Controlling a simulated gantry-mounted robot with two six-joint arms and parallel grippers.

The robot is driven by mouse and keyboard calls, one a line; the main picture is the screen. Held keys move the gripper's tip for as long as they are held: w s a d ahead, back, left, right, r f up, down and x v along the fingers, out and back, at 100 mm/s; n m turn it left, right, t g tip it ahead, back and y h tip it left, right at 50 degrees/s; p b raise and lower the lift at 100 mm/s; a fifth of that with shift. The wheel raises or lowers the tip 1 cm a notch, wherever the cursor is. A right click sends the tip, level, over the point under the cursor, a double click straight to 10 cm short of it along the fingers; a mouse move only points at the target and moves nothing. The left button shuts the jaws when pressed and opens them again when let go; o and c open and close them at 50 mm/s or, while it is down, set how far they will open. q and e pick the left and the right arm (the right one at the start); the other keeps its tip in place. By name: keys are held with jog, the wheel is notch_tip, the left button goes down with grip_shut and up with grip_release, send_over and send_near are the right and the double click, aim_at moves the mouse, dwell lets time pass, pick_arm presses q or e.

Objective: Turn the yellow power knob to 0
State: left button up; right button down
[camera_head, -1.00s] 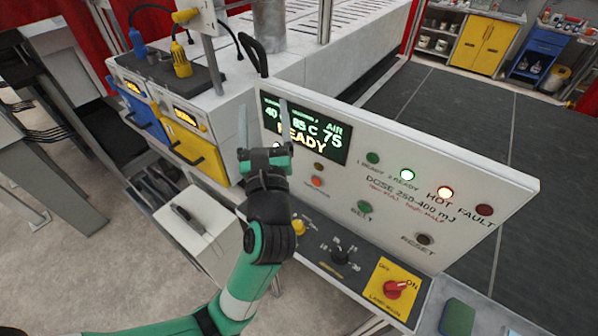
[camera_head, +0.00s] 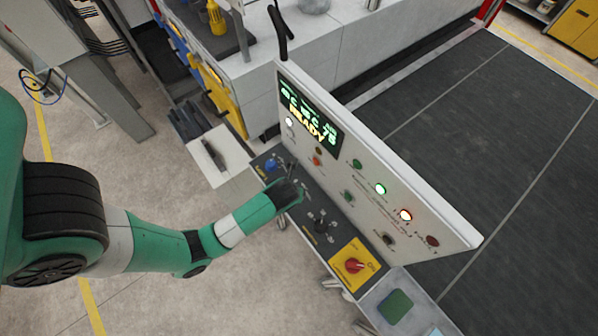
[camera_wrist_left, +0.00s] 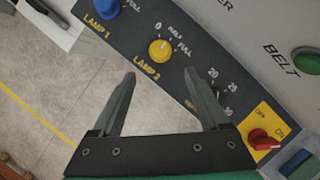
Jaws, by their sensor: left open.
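The yellow knob (camera_wrist_left: 159,49), labelled LAMP 2, sits on the dark sloped control panel (camera_wrist_left: 135,30) in the left wrist view. Marks 0, HALF and FULL run from above it to its right. Its pointer is too small to read surely. My left gripper (camera_wrist_left: 160,73) is open and empty, its two fingertips apart, with the knob just beyond the gap between them. I see no contact. In the head view, my left gripper (camera_head: 286,180) is over the panel and hides the yellow knob. My right gripper is not in view.
A blue LAMP 1 knob (camera_head: 271,166) sits left of the gripper. A black dial (camera_head: 320,222) and a red switch on a yellow plate (camera_head: 355,265) lie to the right. The upright display board (camera_head: 370,170) stands close behind the panel.

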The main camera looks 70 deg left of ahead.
pick_arm(q)
jog(key=b+x, duration=0.2)
jog(key=x, duration=0.9)
jog(key=shift+w, duration=0.1)
jog(key=shift+c, duration=0.3)
grip_shut()
